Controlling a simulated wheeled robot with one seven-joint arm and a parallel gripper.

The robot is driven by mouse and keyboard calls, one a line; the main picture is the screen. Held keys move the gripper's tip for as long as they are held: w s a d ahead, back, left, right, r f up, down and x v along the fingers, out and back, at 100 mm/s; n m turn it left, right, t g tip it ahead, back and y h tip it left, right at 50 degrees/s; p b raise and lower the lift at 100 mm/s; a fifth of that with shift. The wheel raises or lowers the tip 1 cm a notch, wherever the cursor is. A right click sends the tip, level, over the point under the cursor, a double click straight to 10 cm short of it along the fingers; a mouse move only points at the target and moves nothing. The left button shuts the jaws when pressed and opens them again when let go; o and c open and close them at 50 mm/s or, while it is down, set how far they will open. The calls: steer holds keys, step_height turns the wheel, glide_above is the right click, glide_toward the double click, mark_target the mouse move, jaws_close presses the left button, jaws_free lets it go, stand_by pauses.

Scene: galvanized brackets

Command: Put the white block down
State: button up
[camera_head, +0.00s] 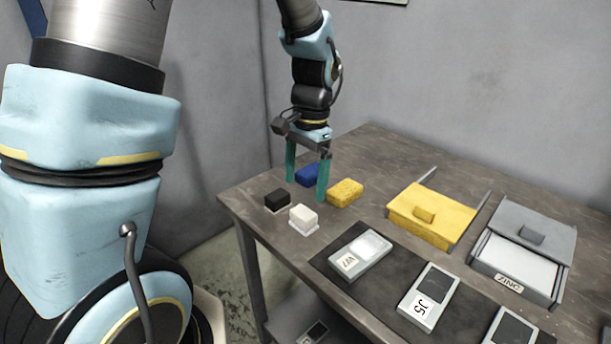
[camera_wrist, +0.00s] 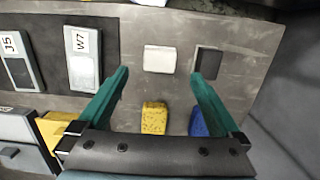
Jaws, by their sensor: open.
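The white block (camera_head: 303,218) sits on the table near its left front edge, on a thin pale base. In the wrist view the white block (camera_wrist: 160,59) lies ahead of the fingertips, roughly centred between them, with nothing touching it. My gripper (camera_head: 308,190) is open and empty above the table, behind the white block in the head view. Its two teal fingers are wide apart in the wrist view (camera_wrist: 158,80).
A black block (camera_head: 277,199) is left of the white one. A blue sponge (camera_head: 308,174) and yellow sponge (camera_head: 345,192) lie behind. A dark mat (camera_head: 388,294) holds boxes marked W7 (camera_head: 345,262) and J5 (camera_head: 421,308). Yellow (camera_head: 446,225) and grey (camera_head: 495,255) bins stand right.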

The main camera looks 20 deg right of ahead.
steer(key=a+r+n+t+h, duration=0.1)
steer(key=a+n, duration=1)
steer(key=a, duration=1.2)
steer(key=shift+r+t, duration=0.6)
steer(key=shift+r, duration=0.1)
steer(key=shift+c, duration=0.2)
